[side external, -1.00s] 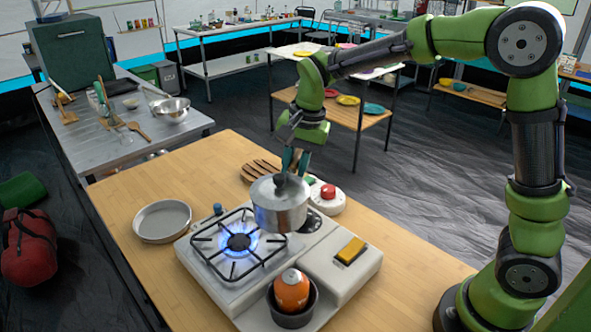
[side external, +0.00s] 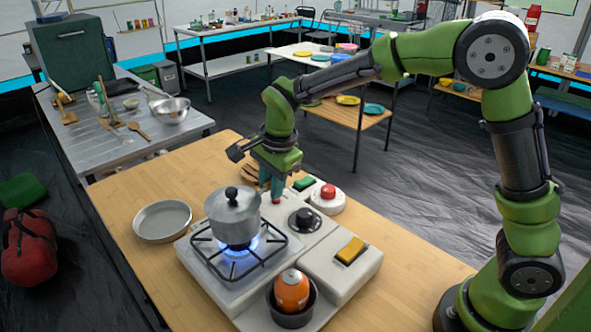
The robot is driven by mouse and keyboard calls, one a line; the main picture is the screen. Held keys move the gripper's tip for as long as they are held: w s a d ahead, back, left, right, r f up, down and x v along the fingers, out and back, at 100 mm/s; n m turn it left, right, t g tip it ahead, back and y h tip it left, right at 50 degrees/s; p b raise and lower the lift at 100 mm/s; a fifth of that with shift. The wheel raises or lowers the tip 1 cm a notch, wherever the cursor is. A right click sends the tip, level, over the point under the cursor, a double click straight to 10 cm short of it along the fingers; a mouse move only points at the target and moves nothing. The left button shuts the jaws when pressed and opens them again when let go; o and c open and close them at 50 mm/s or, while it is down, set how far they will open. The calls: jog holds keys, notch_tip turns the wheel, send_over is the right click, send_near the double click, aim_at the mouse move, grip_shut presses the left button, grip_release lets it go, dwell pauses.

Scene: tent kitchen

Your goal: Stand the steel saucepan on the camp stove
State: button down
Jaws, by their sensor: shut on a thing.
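The steel saucepan (side external: 233,218), with a lid and dark knob, is upright over the lit burner of the camp stove (side external: 206,262). Blue flame shows under it. I cannot tell whether its base touches the black grate (side external: 283,241) or hovers just above. My gripper (side external: 271,186) is behind and right of the pan, pointing down, its teal fingers shut on the saucepan, apparently at its handle. The grip itself is small and partly hidden.
A shallow grey pan (side external: 163,221) lies left of the stove. An orange canister (side external: 291,289) sits in a dark cup at the stove's front. A red button (side external: 328,192) and wooden slats stand behind.

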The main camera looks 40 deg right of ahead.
jog(key=shift+f, duration=1.55)
jog(key=shift+f, duration=0.1)
jog(key=c, duration=0.9)
grip_release()
jog(key=shift+f, duration=0.1)
jog(key=shift+c, duration=0.2)
notch_tip(320, 180, up, 11)
jog(key=s, duration=0.2)
jog(key=s+d+r+n+t+y, duration=0.1)
jog(key=s+d+n+t, duration=0.1)
jog(key=s+n, duration=0.4)
jog(key=s+d+r+n+t+y, duration=0.1)
jog(key=s+d+n+t, duration=0.2)
jog(key=s, duration=1)
jog(key=d+n, duration=0.2)
jog(key=n, duration=0.2)
jog(key=shift+s+d+r+n, duration=0.2)
jog(key=shift+s+r+n, duration=0.05)
jog(key=shift+r+n, duration=0.1)
